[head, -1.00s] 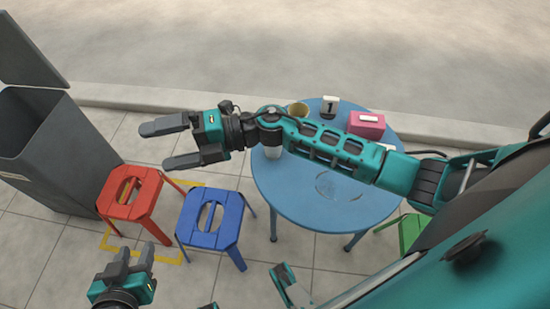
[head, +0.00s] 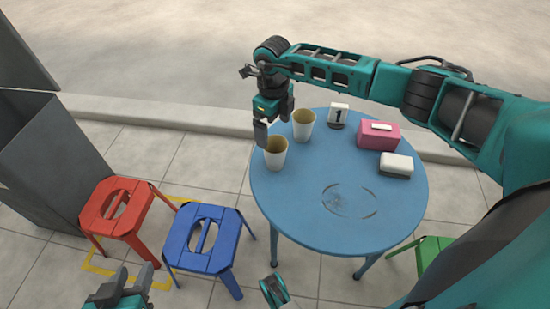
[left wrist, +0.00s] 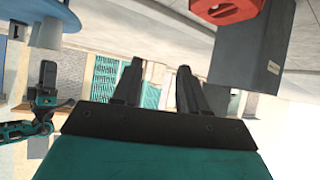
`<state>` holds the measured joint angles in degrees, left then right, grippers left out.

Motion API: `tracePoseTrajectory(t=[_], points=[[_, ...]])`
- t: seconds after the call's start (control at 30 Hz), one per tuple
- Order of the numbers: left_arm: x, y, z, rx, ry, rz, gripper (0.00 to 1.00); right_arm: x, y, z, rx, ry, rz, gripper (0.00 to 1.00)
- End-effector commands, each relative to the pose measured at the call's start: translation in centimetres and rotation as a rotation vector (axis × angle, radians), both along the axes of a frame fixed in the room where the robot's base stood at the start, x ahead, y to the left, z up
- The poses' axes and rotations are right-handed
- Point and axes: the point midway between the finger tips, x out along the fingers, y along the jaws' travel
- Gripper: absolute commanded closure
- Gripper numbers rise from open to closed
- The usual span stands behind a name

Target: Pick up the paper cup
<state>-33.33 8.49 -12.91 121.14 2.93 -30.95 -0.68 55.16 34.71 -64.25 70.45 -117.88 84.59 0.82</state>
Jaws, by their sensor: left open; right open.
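Two tan paper cups stand upright on the blue round table (head: 310,205). The nearer cup (head: 276,158) is by the table's left edge, and the farther cup (head: 304,126) is behind it to the right. My right gripper (head: 272,126) is open and points down at the table's left edge, just left of the farther cup and over the far side of the nearer one. I cannot tell whether it touches a cup. My left gripper (head: 132,274) is open and empty low at the left, away from the table; its fingers also show in the left wrist view (left wrist: 157,85).
Red (head: 117,212), blue (head: 203,240) and green (head: 430,257) stools stand around. The table's front is clear.

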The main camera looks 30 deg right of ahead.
Motion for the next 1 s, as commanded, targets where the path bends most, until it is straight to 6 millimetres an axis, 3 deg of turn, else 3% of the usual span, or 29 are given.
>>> tracePoseTrajectory(t=[0.03, 0.33, 0.6, 0.87, 1.0], points=[[0.0, -0.1, -0.4, -0.001, 0.002, -0.003, 0.57, 0.0, 0.0, -1.0, 0.001, 0.0, -0.001, 0.0], [0.1, -0.5, -0.3, -0.011, -0.007, -0.005, 0.57, -0.2, 0.0, -3.0, 0.002, 0.0, 0.0, 0.0], [0.1, -0.8, -1.5, -0.015, 0.006, -0.011, 0.57, -0.6, 0.0, -6.8, 0.003, -0.001, -0.001, 0.0], [0.5, -1.0, -0.6, -0.02, -0.008, -0.013, 0.57, -0.5, -0.1, -7.0, 0.003, -0.002, 0.0, 0.0], [0.5, -1.0, -0.6, -0.02, -0.009, -0.013, 0.57, -0.5, -0.1, -7.0, 0.003, -0.002, 0.0, 0.13]])
